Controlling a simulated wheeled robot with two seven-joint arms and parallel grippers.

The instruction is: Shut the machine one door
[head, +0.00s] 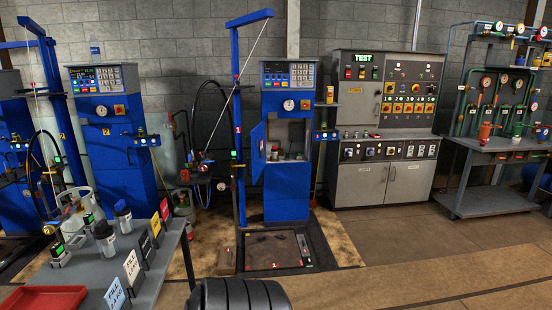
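Machine one is the tall blue cabinet (287,195) in the middle of the head view, beside a blue post marked with a red 1. Its door (257,152) is a blue panel swung out to the left, standing open. The opening shows a pale inner compartment (291,135) with small items on its floor. A keypad and gauge sit above the opening. Neither of my grippers is in view.
A dark scale platform (274,250) lies on the floor before machine one. A grey test cabinet (385,130) stands right. The floor at the front right is clear.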

